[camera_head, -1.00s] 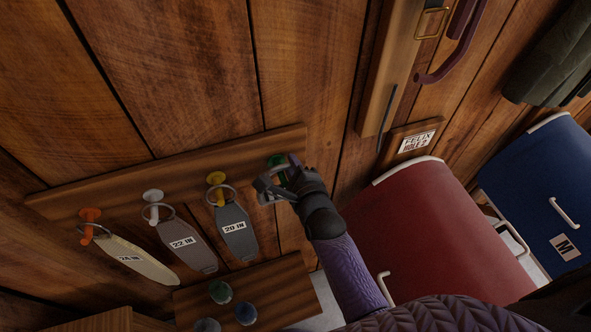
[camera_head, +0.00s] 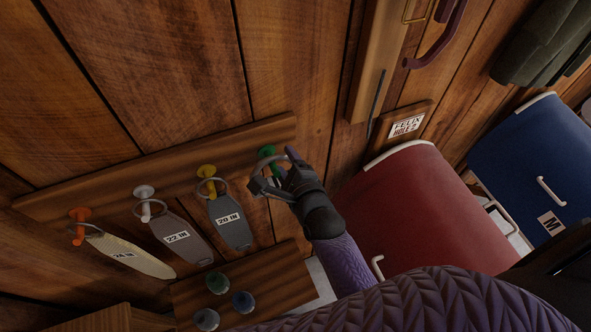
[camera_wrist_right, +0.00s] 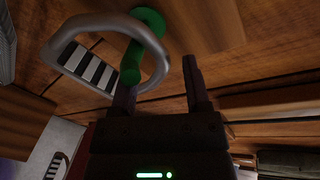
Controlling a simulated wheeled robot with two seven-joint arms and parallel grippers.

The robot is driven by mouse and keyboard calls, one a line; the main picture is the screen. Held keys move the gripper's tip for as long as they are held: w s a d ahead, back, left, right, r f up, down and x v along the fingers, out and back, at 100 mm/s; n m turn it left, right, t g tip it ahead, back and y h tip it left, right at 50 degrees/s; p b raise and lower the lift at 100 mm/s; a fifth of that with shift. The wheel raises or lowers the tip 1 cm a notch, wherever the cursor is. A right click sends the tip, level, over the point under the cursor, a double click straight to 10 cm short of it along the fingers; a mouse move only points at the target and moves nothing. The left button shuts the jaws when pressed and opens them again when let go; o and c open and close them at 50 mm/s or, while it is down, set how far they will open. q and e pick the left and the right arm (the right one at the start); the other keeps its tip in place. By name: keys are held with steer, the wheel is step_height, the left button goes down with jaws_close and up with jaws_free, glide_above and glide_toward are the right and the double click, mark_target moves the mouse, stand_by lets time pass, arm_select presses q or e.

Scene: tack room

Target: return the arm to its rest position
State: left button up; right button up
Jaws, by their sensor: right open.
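My right gripper (camera_head: 262,182) is open, just below and in front of the green peg (camera_head: 267,152) at the right end of the wall rack (camera_head: 110,178). In the right wrist view, the gripper's (camera_wrist_right: 160,85) two fingers stand apart. A grey metal ring (camera_wrist_right: 105,22) loops around the green peg (camera_wrist_right: 131,65) there, close to the left finger. A black-and-white striped piece (camera_wrist_right: 85,67) shows through the ring; whether it is joined to the ring I cannot tell. My purple-sleeved right arm reaches in from below. My left gripper is not in view.
Orange (camera_head: 78,216), white (camera_head: 144,191) and yellow (camera_head: 206,171) pegs hold ringed tags marked 24, 22 and 20 IN. A lower board (camera_head: 285,288) carries several round knobs. A red padded box (camera_head: 410,215) and a blue one (camera_head: 535,150) stand right.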

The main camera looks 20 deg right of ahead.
steer(key=s+d+n+g, duration=0.3)
steer(key=s+n+g, duration=0.9)
steer(key=s+n, duration=1.15)
step_height(320, 180, down, 30)
steer(key=n+g+b, duration=0.1)
steer(key=n+b, duration=0.1)
steer(key=b, duration=1.1)
steer(key=s+d+f+b, duration=0.1)
steer(key=s+f+b, duration=0.3)
steer(key=f, duration=0.5)
steer(key=s+d+f+g+h+b, duration=0.1)
steer(key=s+f+b, duration=0.3)
steer(key=s+f, duration=0.5)
steer(key=shift+s+d+f+n+g+b, duration=0.3)
steer(key=shift+d+f, duration=0.2)
steer(key=shift+f, duration=0.2)
